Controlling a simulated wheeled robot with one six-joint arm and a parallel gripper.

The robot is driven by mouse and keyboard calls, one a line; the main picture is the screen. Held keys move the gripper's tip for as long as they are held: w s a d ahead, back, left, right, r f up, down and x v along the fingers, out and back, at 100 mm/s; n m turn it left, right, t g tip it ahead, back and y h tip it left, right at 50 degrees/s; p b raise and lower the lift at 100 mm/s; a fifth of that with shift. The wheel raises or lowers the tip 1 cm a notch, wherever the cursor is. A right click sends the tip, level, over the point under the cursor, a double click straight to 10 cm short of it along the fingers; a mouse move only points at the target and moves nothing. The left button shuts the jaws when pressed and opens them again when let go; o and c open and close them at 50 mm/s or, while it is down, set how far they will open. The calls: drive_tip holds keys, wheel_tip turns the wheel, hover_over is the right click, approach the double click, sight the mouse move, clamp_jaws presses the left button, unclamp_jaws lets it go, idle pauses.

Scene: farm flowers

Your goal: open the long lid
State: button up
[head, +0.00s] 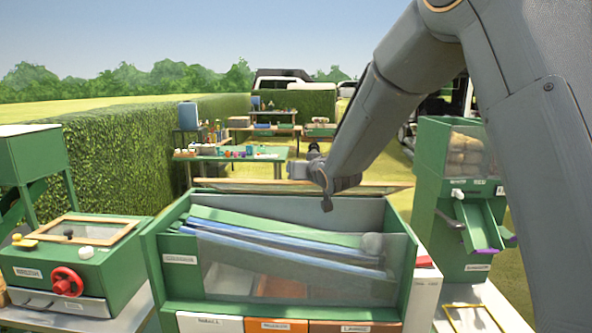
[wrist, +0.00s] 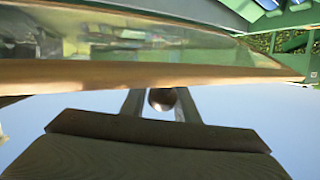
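The long lid (head: 370,188), a clear panel in a wooden frame, is open at the back of the long green box (head: 155,262). It appears tipped well back, seen almost edge-on. My gripper (head: 326,203) is at the lid's frame, seen small in the head view. In the wrist view, the lid's wooden edge (wrist: 150,73) crosses above my gripper (wrist: 160,104). The far side of the lid is hidden.
Blue and green sloping chutes (head: 280,236) lie inside the open box. A green machine with a red wheel (head: 67,281) stands at left. A green dispenser (head: 432,160) stands at right, behind my arm. Tables (head: 232,156) and a hedge are farther back.

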sight(308, 183)
drive_tip(key=o, duration=0.3)
drive_tip(key=shift+w+d+f, duration=0.15)
drive_tip(key=shift+a+b+v, duration=0.2)
drive_tip(key=shift+b+v, duration=1.25)
drive_tip(key=shift+v, duration=2.5)
